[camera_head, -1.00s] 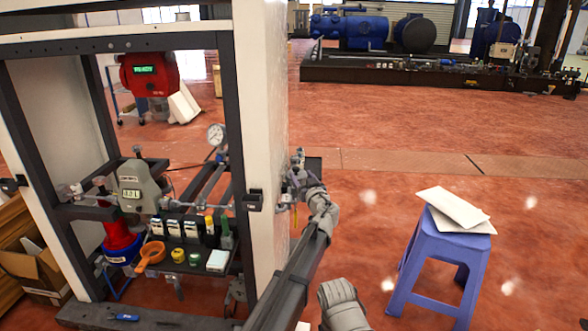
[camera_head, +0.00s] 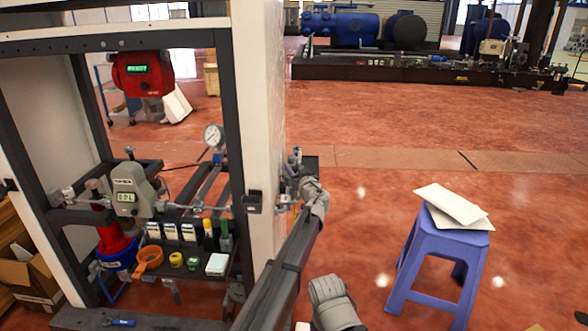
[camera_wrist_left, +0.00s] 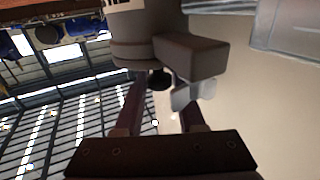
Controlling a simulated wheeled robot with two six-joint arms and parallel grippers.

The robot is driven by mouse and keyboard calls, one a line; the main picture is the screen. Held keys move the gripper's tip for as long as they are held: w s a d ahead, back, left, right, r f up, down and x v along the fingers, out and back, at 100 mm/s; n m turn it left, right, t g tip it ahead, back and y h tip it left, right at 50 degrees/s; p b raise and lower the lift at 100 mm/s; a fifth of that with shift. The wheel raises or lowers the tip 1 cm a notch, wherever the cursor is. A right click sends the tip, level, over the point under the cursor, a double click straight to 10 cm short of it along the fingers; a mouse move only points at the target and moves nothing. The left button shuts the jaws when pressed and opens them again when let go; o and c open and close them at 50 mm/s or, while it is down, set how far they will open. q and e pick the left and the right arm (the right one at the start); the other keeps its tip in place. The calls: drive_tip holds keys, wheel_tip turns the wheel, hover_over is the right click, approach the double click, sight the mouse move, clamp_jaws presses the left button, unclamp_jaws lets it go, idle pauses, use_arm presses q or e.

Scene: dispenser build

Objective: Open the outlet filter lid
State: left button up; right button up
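My left gripper (camera_head: 292,180) is at the right side of the cabinet's white panel, small and partly hidden by my own wrist in the head view. In the left wrist view, the left gripper (camera_wrist_left: 160,108) has its two dark fingers apart. Just beyond the fingertips is a dark grey round body with a block on its side (camera_wrist_left: 190,55), which looks like the outlet filter, and a pale wing-shaped tab (camera_wrist_left: 195,92) hangs near the right finger. I cannot tell whether the fingers touch it or whether the lid is shut. My right gripper is not in view.
The white panel (camera_head: 262,120) stands close to my left arm. A blue stool (camera_head: 440,245) with white sheets (camera_head: 455,205) on it is at the right. Inside the frame are a gauge (camera_head: 213,135), a grey meter (camera_head: 130,190) and small bottles. Open red floor lies behind the stool.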

use_arm(q)
clamp_jaws()
idle(1.0)
